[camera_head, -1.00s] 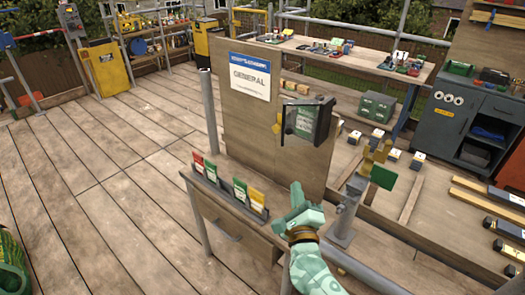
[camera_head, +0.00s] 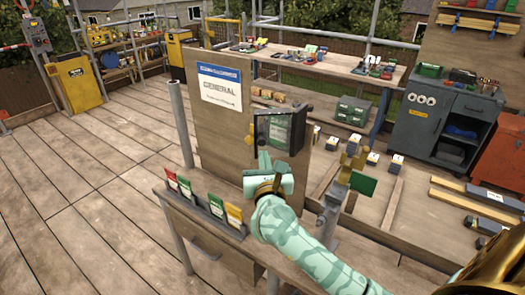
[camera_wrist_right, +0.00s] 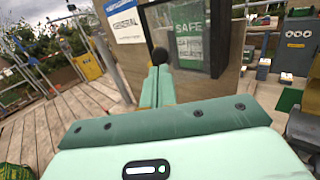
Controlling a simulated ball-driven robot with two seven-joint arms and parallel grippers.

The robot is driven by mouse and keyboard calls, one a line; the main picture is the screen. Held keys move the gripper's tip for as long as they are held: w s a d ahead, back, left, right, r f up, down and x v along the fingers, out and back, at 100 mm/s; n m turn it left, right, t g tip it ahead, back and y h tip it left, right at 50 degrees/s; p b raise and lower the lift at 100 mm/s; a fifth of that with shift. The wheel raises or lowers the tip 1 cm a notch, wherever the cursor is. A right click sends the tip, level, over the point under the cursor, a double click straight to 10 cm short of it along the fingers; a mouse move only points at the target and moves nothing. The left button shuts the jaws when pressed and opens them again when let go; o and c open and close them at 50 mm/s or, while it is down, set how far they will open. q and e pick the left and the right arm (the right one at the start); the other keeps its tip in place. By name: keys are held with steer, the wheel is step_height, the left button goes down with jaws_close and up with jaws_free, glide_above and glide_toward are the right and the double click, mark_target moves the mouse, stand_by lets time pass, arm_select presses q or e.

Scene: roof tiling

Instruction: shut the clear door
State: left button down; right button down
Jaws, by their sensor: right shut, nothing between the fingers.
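The clear door (camera_head: 269,131) has a dark frame and belongs to a small dark cabinet on the upright wooden board. In the right wrist view the clear door (camera_wrist_right: 190,38) shows a green and white SAFE card behind it. I cannot tell exactly how far it stands open. My right gripper (camera_head: 265,162) is shut and empty, just below the door's lower left part. In the wrist view the shut fingers (camera_wrist_right: 158,80) point at a black knob (camera_wrist_right: 160,56) by the door's lower left corner; whether they touch is unclear. My left gripper is out of view.
The wooden board (camera_head: 215,130) carries a GENERAL sign (camera_head: 220,88). A holder with coloured cards (camera_head: 210,212) lies along the bench at its foot. A metal post with a green plate (camera_head: 362,183) stands right of my forearm. Open plank floor (camera_head: 90,190) lies left.

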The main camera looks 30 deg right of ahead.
mark_target(257, 149)
steer(key=shift+x, duration=1.7)
steer(key=shift+w, duration=0.1)
steer(key=w+m+g+h+b, duration=0.2)
steer(key=h, duration=0.1)
steer(key=shift+a+f, duration=0.1)
steer(key=shift+f, duration=0.15)
steer(key=w+m+g+h+b, duration=0.1)
steer(key=b, duration=0.1)
steer(key=w+d+m+g+h+b, duration=0.1)
steer(key=w+b, duration=0.1)
steer(key=w+d+m+g+h+b, duration=0.1)
steer(key=w+g+h+b, duration=0.1)
steer(key=shift+w+r+m+b, duration=0.25)
steer(key=shift+m+b, duration=0.05)
steer(key=shift+a, duration=0.1)
